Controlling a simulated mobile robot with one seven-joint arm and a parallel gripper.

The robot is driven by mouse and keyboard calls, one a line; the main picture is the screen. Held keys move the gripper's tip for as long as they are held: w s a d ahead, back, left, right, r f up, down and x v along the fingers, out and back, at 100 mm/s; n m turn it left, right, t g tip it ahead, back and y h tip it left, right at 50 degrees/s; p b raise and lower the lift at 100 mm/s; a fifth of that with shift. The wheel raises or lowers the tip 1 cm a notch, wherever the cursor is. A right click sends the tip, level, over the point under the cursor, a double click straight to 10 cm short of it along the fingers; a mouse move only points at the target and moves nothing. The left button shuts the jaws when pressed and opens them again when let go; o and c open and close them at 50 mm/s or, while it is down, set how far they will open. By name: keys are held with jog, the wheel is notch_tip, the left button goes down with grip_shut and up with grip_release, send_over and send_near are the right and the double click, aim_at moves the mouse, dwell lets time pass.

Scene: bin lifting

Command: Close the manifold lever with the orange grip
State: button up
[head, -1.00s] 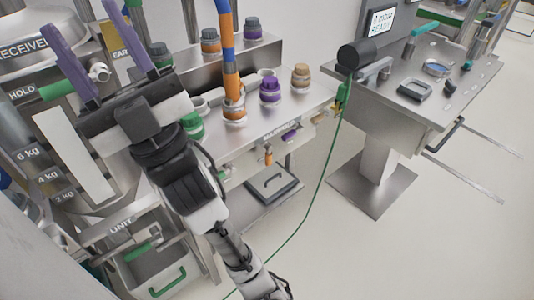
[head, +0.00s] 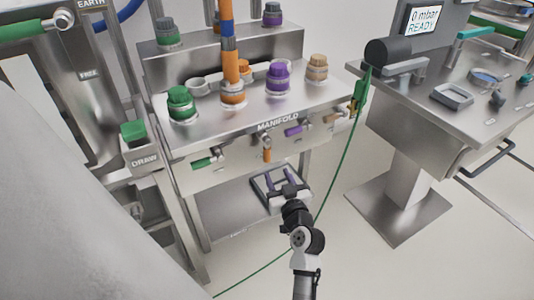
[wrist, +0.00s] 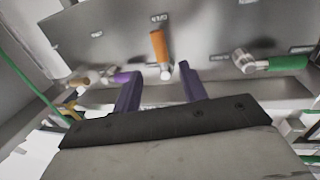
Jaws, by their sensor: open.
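The manifold (head: 235,138) is a steel bench with a row of small levers on its front face. The lever with the orange grip (head: 267,154) hangs straight down there. In the wrist view the orange grip (wrist: 158,46) points up, between and beyond the fingertips. My gripper (head: 278,177) is open and empty, just below and in front of the orange grip in the head view. Its two purple fingers also show in the wrist view (wrist: 158,72), apart from the grip as far as I can see.
A green lever (head: 203,162) lies sideways to the left, and a purple lever (head: 293,131) sideways to the right. A tan lever (head: 330,119) is farther right. A green cable (head: 328,180) runs to the floor at right. A lower shelf (head: 235,212) sits beneath.

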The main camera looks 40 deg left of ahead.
aim_at(268, 156)
jog(key=p+x, duration=0.1)
jog(key=x, duration=1)
jog(key=shift+w+a+r+p, duration=0.1)
jog(key=shift+w+p, duration=0.05)
jog(key=shift+p, duration=0.25)
jog(key=shift+c, duration=0.4)
grip_shut()
